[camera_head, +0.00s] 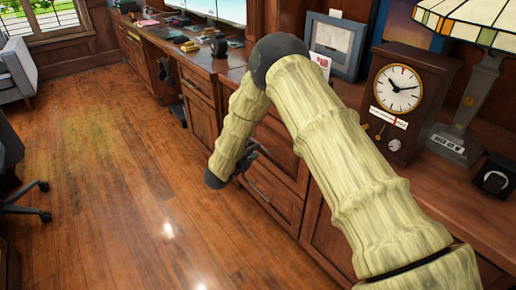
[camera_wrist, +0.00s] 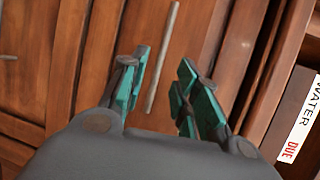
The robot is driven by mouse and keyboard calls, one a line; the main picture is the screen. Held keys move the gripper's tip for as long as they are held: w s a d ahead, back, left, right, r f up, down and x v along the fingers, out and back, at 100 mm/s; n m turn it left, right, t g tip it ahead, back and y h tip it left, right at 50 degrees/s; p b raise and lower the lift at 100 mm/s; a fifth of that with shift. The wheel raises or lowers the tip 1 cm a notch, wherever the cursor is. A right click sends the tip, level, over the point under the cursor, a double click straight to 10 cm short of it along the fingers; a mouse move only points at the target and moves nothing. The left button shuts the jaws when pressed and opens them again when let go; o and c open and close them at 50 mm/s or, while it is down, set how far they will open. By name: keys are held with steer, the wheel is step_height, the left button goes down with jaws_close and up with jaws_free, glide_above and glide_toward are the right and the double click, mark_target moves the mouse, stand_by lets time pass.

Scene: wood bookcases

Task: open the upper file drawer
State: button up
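The wooden file cabinet front is below the desk top. In the head view, the upper drawer (camera_head: 280,143) is partly covered by my arm, and its handle cannot be made out. A lower drawer (camera_head: 272,195) with a long metal handle shows beneath it. In the wrist view, a thin metal bar handle (camera_wrist: 163,70) on a wooden drawer front lies between and beyond my fingertips. My gripper (camera_wrist: 165,60) is open, with a teal-padded finger on each side of the handle, and no contact is visible. In the head view, my gripper (camera_head: 247,160) is small and mostly hidden by my arm.
On the desk stand a clock (camera_head: 399,94), a lamp (camera_head: 468,90), a picture frame (camera_head: 335,45) and a dark box (camera_head: 494,179). A white WATER DUE paper (camera_wrist: 298,125) shows right in the wrist view. The floor (camera_head: 130,170) is clear; a chair (camera_head: 25,205) stands left.

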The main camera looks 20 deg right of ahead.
steer(key=x, duration=0.5)
steer(key=shift+f+b, duration=0.1)
steer(key=shift+b, duration=0.2)
jaws_close()
